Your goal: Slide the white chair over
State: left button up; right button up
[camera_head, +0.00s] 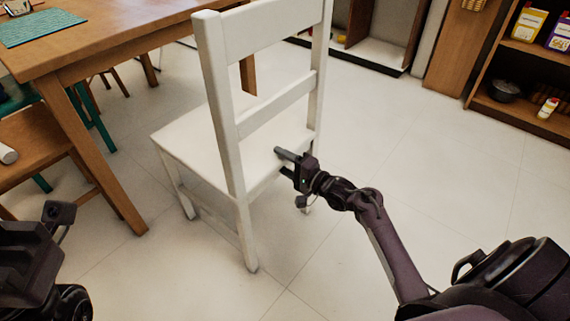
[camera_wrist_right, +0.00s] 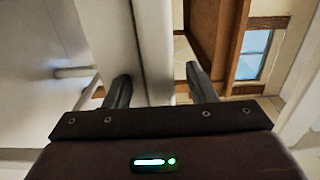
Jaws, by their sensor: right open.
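My right gripper (camera_head: 281,162) is open at the near right side of the chair, by the seat edge below the back slats. In the right wrist view, a white chair part (camera_wrist_right: 152,50) runs between the two open fingers (camera_wrist_right: 160,85). I cannot tell whether either finger touches it. At the lower left, a dark part of my left arm shows; its fingers cannot be made out.
A wooden table (camera_head: 110,35) with a green mat (camera_head: 38,27) stands at the left. A wooden bench or chair (camera_head: 35,145) is beside it. A shelf (camera_head: 520,108) with jars and a pot stands at the upper right. The tiled floor right of the chair is clear.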

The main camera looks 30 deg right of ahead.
jog(key=shift+w+a, duration=0.1)
jog(key=shift+w, duration=0.1)
grip_shut()
dwell(0.3)
jog(key=shift+f, duration=0.1)
dwell(1.0)
